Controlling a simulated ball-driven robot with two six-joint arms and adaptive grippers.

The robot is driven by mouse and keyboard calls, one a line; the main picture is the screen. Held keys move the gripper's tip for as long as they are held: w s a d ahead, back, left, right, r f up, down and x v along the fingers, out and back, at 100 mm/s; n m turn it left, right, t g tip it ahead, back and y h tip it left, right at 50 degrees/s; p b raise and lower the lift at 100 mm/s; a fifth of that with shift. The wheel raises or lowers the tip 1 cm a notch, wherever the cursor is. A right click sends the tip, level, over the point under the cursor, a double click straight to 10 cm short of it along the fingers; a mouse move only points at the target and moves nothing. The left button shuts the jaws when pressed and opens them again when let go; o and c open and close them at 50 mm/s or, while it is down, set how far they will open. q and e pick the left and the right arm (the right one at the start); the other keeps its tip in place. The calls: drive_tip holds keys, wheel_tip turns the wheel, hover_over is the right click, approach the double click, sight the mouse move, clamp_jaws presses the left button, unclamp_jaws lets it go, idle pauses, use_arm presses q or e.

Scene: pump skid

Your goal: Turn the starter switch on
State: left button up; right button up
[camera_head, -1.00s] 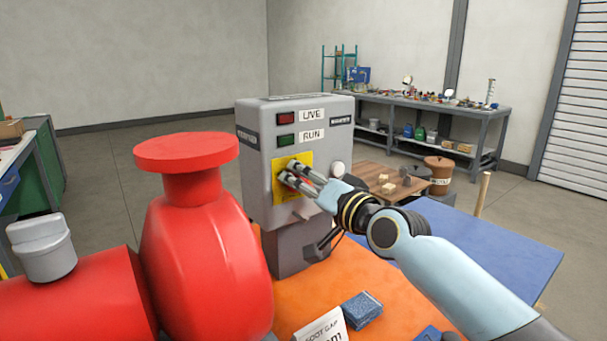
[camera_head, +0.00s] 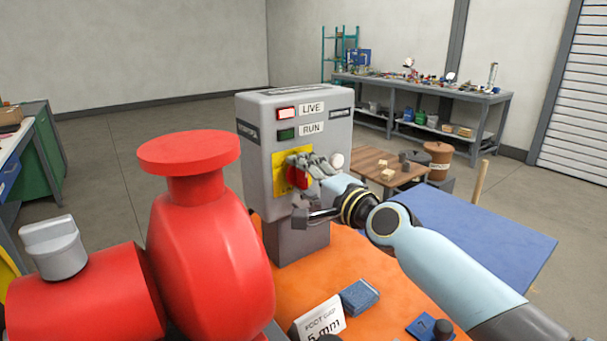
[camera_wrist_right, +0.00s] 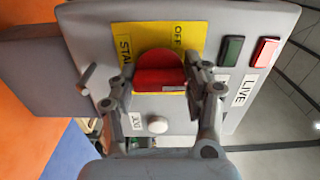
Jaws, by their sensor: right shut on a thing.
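The grey starter box (camera_head: 262,195) stands upright behind the red pump (camera_head: 205,250). The red rotary switch knob (camera_head: 302,178) sits on its yellow plate (camera_head: 280,180); the knob also shows in the right wrist view (camera_wrist_right: 160,73), with "OFF" and "STA…" lettering beside it, partly hidden. My right gripper (camera_head: 303,165) is shut on the knob, one finger on each side in the wrist view (camera_wrist_right: 161,92). The LIVE lamp (camera_head: 288,113) glows bright; the green RUN lamp (camera_head: 287,134) looks dark. My left gripper is not in view.
A white round button (camera_head: 337,160) is on the box beside my gripper. A grey lever (camera_head: 318,216) sticks out below. A blue mat (camera_head: 480,245) is at right.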

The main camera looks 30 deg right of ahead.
drive_tip(key=shift+f, duration=0.1)
idle(0.5)
drive_tip(key=o, duration=1.2)
drive_tip(key=s, duration=0.4)
drive_tip(key=s+d, duration=0.1)
drive_tip(key=s, duration=0.7)
drive_tip(key=shift+d, duration=0.35)
